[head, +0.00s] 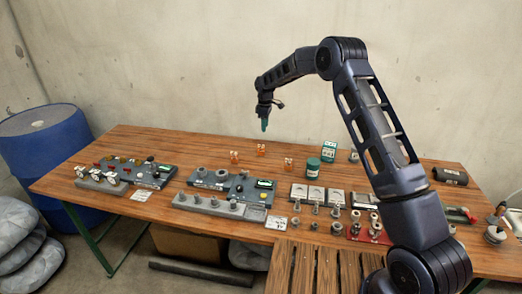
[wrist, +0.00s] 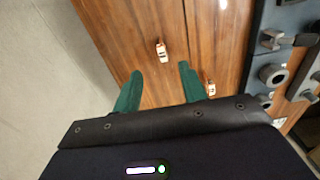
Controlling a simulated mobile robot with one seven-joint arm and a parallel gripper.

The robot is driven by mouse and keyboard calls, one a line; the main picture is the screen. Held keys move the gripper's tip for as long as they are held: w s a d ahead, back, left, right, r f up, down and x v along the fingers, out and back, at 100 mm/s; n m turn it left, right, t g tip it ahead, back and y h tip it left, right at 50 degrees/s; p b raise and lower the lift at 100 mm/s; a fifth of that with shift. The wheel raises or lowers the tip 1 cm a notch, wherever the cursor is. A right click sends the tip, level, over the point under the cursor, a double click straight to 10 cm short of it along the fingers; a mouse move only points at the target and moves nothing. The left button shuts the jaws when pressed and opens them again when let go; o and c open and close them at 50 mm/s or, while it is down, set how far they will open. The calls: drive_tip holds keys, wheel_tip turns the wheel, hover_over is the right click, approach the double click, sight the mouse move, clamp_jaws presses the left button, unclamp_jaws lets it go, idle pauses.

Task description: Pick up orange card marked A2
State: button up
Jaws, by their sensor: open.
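Small orange-and-white cards stand on the wooden table, one at the left (head: 234,157), one in the middle (head: 261,149) and one at the right (head: 288,163). Their markings are too small to read, so I cannot tell which is A2. My gripper (head: 265,126) points down above the back of the table, over the cards. In the wrist view its green fingers (wrist: 160,72) are apart with nothing between them. One card (wrist: 162,51) shows just beyond the gap between the fingertips, and another card (wrist: 210,88) lies right of the right finger.
A grey valve panel (head: 232,186) stands in front of the cards, with another panel (head: 150,174) at the left. The wooden table (head: 160,143) is bare at the back left.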

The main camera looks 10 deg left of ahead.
sight(261, 145)
drive_tip(key=a+f, duration=0.2)
drive_tip(key=f, duration=0.1)
drive_tip(key=shift+a+n, duration=0.15)
drive_tip(key=shift+n, duration=0.15)
wheel_tip(261, 145, down, 11)
drive_tip(key=shift+r, duration=0.15)
clamp_jaws()
